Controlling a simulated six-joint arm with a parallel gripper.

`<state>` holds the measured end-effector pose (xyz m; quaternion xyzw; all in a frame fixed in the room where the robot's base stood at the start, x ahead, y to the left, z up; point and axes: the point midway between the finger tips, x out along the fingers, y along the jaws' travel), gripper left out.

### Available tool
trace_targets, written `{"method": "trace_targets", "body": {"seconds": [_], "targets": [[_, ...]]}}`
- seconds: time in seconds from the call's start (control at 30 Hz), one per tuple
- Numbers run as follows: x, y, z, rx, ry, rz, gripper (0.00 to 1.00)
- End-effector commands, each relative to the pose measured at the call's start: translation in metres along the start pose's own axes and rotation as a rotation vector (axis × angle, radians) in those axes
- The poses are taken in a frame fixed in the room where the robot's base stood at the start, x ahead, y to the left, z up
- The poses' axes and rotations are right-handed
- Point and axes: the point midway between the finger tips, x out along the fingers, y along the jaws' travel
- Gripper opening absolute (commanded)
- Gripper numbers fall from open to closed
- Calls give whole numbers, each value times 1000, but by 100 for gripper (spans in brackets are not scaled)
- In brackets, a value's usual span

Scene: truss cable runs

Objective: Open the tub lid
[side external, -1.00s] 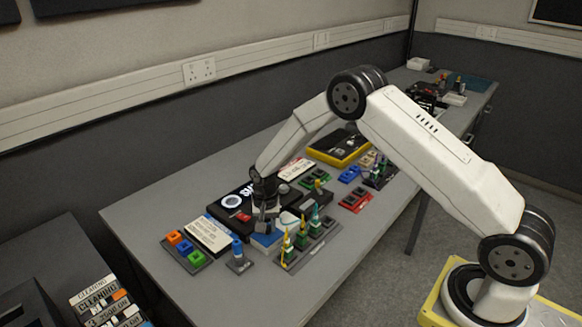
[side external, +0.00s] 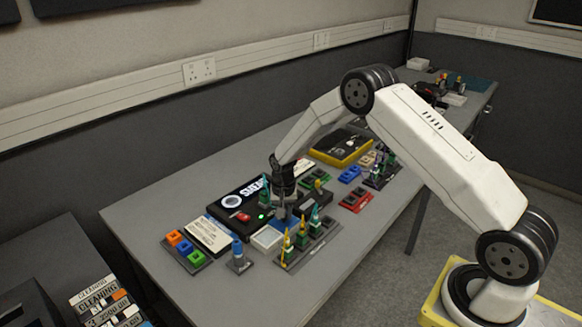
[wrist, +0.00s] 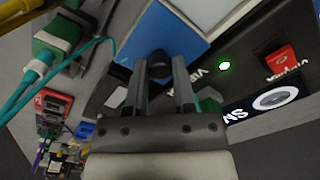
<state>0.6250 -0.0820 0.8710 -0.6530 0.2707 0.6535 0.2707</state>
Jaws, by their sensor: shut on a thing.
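The tub lid is a blue square panel (wrist: 158,38) with a dark knob (wrist: 160,68); it also shows as a blue patch (side external: 283,224) in the side view. My gripper (wrist: 160,72) is shut on the knob, one finger on each side. In the side view, my gripper (side external: 281,209) is over the table, just behind and right of the white tub (side external: 267,238). The tub's white top shows uncovered beside the blue lid. Whether the lid is still joined to the tub is hidden.
A black unit with a red switch (side external: 243,216) and a lit green lamp (side external: 262,216) lies behind. A rack of cable plugs (side external: 303,243) stands close on the right. A blue plug holder (side external: 238,256) and coloured blocks (side external: 184,246) are left.

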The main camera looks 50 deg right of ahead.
Motion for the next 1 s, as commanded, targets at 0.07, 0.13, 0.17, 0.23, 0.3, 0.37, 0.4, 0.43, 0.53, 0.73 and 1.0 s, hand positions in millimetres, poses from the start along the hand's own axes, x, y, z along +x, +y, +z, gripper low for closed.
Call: {"method": "trace_targets", "body": {"seconds": [0.07,0.13,0.17,0.23,0.3,0.37,0.4,0.43,0.53,0.73,1.0], "targets": [[-1,0,0,0,1,-1,38],[-1,0,0,0,1,-1,60],[0,0,0,0,1,-1,67],[0,-1,0,0,1,-1,67],[0,-1,0,0,1,0,67],[0,-1,0,0,1,0,67],[0,0,0,0,1,0,67],[0,0,0,0,1,0,67],[-1,-1,0,0,1,0,67],[-12,-1,0,0,2,-1,67],[-43,-1,0,0,3,-2,67]]}}
